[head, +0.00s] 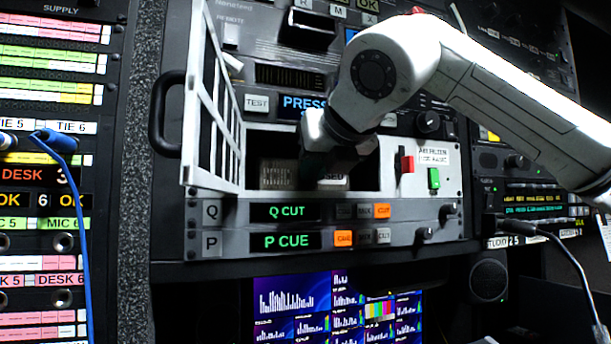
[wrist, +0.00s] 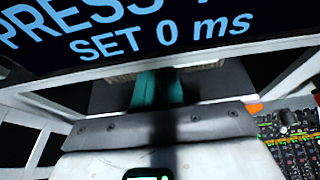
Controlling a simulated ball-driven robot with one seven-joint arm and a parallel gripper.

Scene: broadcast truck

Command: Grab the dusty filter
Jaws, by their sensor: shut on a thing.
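My gripper (head: 321,160) reaches into an open recess in the rack, behind a white grille door that is swung open. In the wrist view, its teal fingers (wrist: 156,88) are shut, reaching to a thin grey-brown ribbed strip (wrist: 120,77) under the display's edge. This looks like the edge of the dusty filter, mostly hidden. In the head view, a greyish ribbed panel (head: 278,176) shows in the recess left of the fingers. A pale label, partly readable as "SED" (head: 333,180), shows just below them. I cannot tell whether either belongs to the filter.
The open grille door (head: 214,120) stands close on the recess's left. Red (head: 407,164) and green (head: 433,178) parts stick out at the right. A blue cable (head: 75,180) hangs far left.

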